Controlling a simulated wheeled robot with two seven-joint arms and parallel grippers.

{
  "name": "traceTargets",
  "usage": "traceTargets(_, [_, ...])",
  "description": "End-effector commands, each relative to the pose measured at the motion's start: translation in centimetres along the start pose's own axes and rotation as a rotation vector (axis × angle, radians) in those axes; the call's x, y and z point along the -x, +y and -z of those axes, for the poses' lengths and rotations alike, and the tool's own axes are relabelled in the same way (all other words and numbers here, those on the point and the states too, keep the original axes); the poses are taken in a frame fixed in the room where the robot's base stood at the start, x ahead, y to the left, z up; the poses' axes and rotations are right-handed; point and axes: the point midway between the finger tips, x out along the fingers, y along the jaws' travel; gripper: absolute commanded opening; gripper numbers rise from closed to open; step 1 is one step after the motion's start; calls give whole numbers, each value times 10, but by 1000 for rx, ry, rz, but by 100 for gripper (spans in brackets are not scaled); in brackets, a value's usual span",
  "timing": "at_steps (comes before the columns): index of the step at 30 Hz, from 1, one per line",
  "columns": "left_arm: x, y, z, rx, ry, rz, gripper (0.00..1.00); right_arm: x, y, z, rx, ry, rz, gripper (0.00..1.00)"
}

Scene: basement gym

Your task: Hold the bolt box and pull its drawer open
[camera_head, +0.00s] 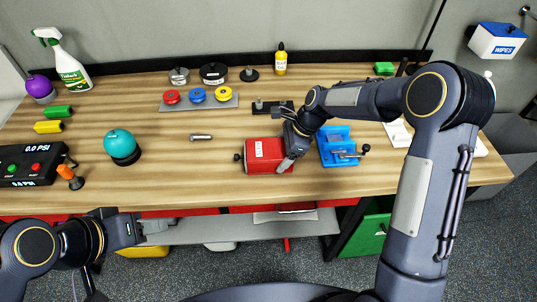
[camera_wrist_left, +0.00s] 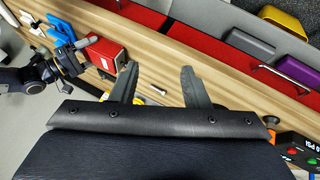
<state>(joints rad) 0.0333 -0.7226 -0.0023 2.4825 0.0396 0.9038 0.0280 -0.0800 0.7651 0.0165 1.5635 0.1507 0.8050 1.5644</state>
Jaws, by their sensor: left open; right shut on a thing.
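The red bolt box (camera_head: 262,148) with a white label lies on the wooden bench, in the middle of the head view. A small dark knob (camera_head: 238,157) sticks out from its left end. My right gripper (camera_head: 289,158) is shut on the right end of the box. The box also shows in the left wrist view (camera_wrist_left: 105,52), with the right gripper beside it. My left gripper (camera_head: 157,229) is open and empty, low and left of the box, near the bench's front edge. In the left wrist view its two fingers (camera_wrist_left: 158,70) are spread apart with nothing between them.
A metal bolt-like piece (camera_head: 201,137) lies left of the box. A teal ball on a dark base (camera_head: 119,143) stands farther left. A blue vise (camera_head: 337,148) stands close on the right. A grey tray (camera_head: 199,104) with coloured discs lies behind. The bench in front of the teal ball is clear.

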Motion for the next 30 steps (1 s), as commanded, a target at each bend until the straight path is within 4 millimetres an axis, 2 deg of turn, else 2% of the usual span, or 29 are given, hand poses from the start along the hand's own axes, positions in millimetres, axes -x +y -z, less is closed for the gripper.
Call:
traceTargets(4, [-2, 6, 20, 116, -56, -25, 42, 0, 0, 0, 0, -1, 1, 54])
traceTargets(7, [-8, 13, 43, 251, -119, -49, 42, 0, 0, 0, 0, 0, 1, 54])
traceTargets(14, [-42, 29, 102, 612, -286, -85, 42, 0, 0, 0, 0, -1, 1, 54])
traceTargets(20, [-92, 39, 147, 924, -439, -84, 42, 0, 0, 0, 0, -1, 1, 54])
traceTargets(24, [-137, 44, 170, 1138, -548, -65, 42, 0, 0, 0, 0, -1, 1, 54])
traceTargets(30, [-198, 49, 188, 1390, -680, -23, 42, 0, 0, 0, 0, 0, 1, 54])
